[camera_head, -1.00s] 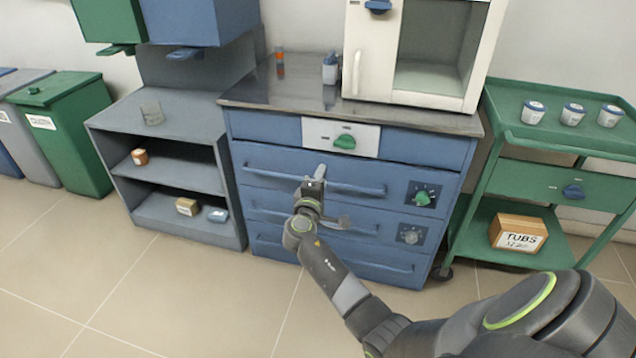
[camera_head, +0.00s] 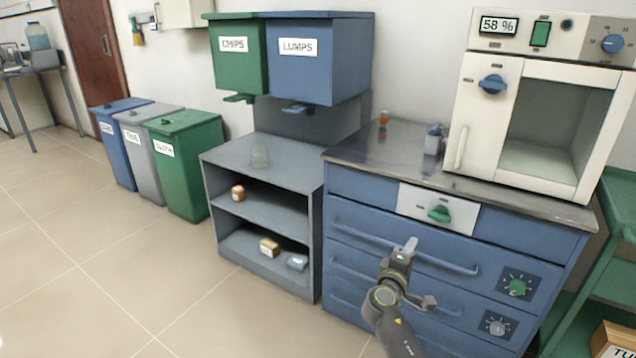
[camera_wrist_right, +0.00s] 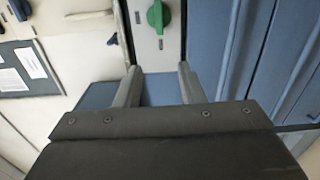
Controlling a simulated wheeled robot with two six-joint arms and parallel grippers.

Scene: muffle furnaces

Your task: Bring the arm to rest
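My right gripper (camera_head: 408,262) is in front of the top drawer of the blue cabinet (camera_head: 355,186), near its long bar handle. In the right wrist view its two fingers (camera_wrist_right: 160,78) stand apart with nothing between them. Beyond the fingers in that view is the white panel with a green knob (camera_wrist_right: 157,15). Whether the gripper touches the drawer handle (camera_head: 460,268) cannot be told from the head view. My left gripper is not in view.
A white furnace (camera_head: 480,140) stands on the cabinet top. A grey shelf unit (camera_head: 262,177) is on the left, with green and blue dispensers (camera_head: 318,60) above. Bins (camera_head: 185,165) stand further left. A green cart (camera_head: 590,290) is at the right. Floor at the left is clear.

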